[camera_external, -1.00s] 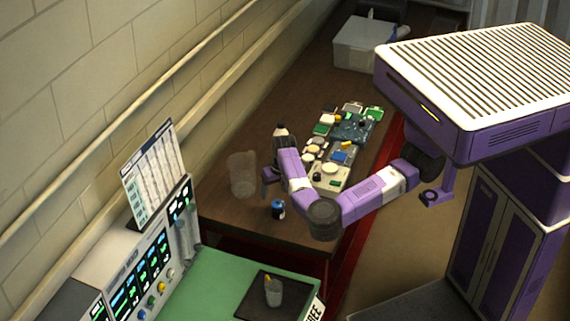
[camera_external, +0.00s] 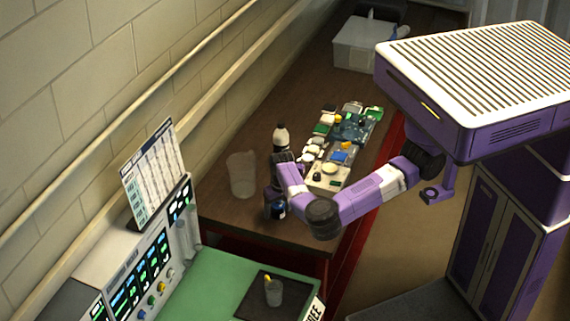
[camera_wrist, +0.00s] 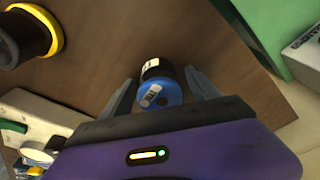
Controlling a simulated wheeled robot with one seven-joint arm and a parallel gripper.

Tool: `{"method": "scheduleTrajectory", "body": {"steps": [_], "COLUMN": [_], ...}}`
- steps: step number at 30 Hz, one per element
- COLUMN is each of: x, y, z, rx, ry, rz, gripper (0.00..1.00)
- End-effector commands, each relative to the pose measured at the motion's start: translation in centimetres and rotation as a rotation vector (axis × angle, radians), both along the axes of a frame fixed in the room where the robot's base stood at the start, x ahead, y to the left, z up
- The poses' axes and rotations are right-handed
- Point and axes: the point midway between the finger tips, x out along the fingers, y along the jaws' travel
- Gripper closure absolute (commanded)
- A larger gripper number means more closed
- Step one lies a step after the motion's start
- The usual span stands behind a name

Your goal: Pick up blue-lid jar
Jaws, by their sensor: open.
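The blue-lid jar (camera_wrist: 161,91) is a small dark jar with a white label and a blue lid bearing a barcode sticker. In the wrist view it sits between the two fingers of my gripper (camera_wrist: 162,78), with a gap visible toward the right finger. My gripper is open. In the external view the jar (camera_external: 279,212) stands near the front edge of the brown table, partly hidden by my gripper (camera_external: 271,203), which is down around it. Whether a finger touches the jar is not clear.
A clear container (camera_external: 242,175) stands left of my gripper. A dark bottle with a pale cap (camera_external: 281,137) is behind it. Circuit boards (camera_external: 342,150) lie to the right. A green-topped bench (camera_external: 215,285) holding a cup (camera_external: 273,292) is in front.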

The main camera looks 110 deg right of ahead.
Motion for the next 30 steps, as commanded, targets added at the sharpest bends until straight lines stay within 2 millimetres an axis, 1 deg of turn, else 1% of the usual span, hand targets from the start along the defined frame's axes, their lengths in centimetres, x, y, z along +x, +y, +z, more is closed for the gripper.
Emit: {"method": "scheduleTrajectory", "body": {"steps": [4, 5, 6, 11, 12, 14, 15, 23, 26, 30], "x": [0.0, 0.0, 0.0, 0.0, 0.0, 0.0, 0.0, 0.0, 0.0, 0.0], "y": [0.0, 0.0, 0.0, 0.0, 0.0, 0.0, 0.0, 0.0, 0.0, -0.1], "z": [0.0, 0.0, 0.0, 0.0, 0.0, 0.0, 0.0, 0.2, 0.6, 2.1], "rx": [0.000, 0.000, 0.000, 0.000, 0.000, 0.000, 0.000, 0.000, 0.000, -0.002], "ry": [0.000, 0.000, 0.000, 0.001, 0.001, 0.001, 0.001, 0.001, 0.001, 0.000], "rz": [0.000, 0.000, 0.000, 0.000, 0.000, 0.000, 0.000, 0.000, 0.000, -0.001], "gripper": [0.30, 0.34, 0.41, 0.73, 0.81, 0.92, 0.94, 0.95, 0.95, 0.95]}}
